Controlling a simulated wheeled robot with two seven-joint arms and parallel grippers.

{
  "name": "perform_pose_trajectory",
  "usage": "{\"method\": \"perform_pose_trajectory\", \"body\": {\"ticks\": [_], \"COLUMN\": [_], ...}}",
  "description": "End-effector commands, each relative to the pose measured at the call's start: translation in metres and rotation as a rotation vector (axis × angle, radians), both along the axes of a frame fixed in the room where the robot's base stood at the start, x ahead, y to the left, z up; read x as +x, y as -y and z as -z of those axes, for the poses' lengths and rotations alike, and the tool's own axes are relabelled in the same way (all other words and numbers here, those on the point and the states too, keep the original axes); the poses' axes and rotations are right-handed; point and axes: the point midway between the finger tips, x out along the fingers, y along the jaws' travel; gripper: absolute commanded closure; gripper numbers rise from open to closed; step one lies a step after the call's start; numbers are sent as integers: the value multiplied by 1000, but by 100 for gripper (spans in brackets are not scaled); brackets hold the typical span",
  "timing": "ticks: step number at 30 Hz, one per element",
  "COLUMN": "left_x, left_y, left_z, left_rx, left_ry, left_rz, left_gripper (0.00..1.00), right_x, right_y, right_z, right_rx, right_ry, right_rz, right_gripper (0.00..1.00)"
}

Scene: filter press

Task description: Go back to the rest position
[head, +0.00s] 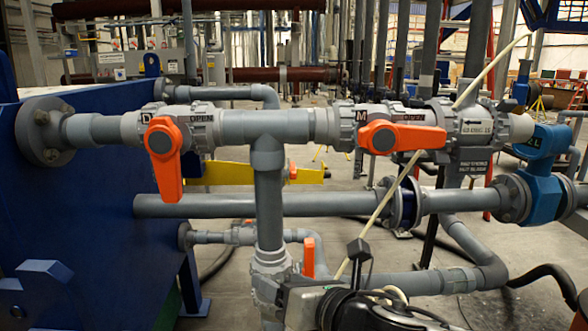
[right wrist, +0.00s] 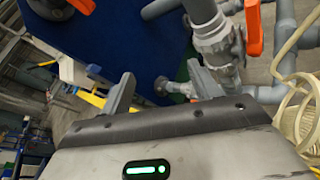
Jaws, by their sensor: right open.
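My right gripper (head: 359,256) is low in the middle of the head view, in front of the pipework and below the main pipe. In the right wrist view its two grey fingers (right wrist: 163,88) stand apart with nothing between them. It is open and empty. The orange handle of the valve marked D (head: 165,160) hangs down. The orange handle of the valve marked M (head: 400,137) lies level, pointing right. Neither handle is touched by the gripper. My left gripper is not in view.
A blue press frame (head: 75,220) fills the left side. A grey vertical pipe (head: 269,205) with a small orange handle (head: 308,257) beside it stands close to the gripper. A blue actuator (head: 545,170) is at right. A pale hose (head: 385,200) crosses diagonally. Open floor shows behind.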

Motion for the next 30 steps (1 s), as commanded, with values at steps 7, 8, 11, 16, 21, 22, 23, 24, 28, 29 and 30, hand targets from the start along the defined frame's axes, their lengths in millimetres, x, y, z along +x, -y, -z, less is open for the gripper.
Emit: {"method": "perform_pose_trajectory", "body": {"ticks": [7, 8, 11, 16, 21, 22, 23, 24, 28, 29, 30], "left_x": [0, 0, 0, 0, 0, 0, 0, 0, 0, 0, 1], "left_y": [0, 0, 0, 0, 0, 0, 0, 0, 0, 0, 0], "left_z": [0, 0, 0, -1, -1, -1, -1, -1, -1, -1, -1], "left_rx": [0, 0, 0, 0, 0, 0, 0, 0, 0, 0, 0], "left_ry": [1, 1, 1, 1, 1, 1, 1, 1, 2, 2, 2], "left_rz": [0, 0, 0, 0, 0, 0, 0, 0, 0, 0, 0], "left_gripper": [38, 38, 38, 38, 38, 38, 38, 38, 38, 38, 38], "right_x": [-30, -32, -43, -80, -140, -150, -159, -169, -189, -192, -193], "right_y": [-8, -4, 14, 67, 126, 134, 142, 150, 165, 167, 169], "right_z": [66, 76, 112, 191, 262, 271, 278, 286, 300, 301, 302], "right_rx": [743, 833, 1125, 1616, 2018, 2066, 2109, 2158, 2249, 2260, 2268], "right_ry": [-621, -693, -912, -1204, -1308, -1308, -1306, -1302, -1287, -1285, -1282], "right_rz": [229, 269, 430, 786, 1146, 1193, 1235, 1281, 1371, 1380, 1387], "right_gripper": [38, 38, 38, 38, 38, 38, 38, 38, 38, 38, 38]}}
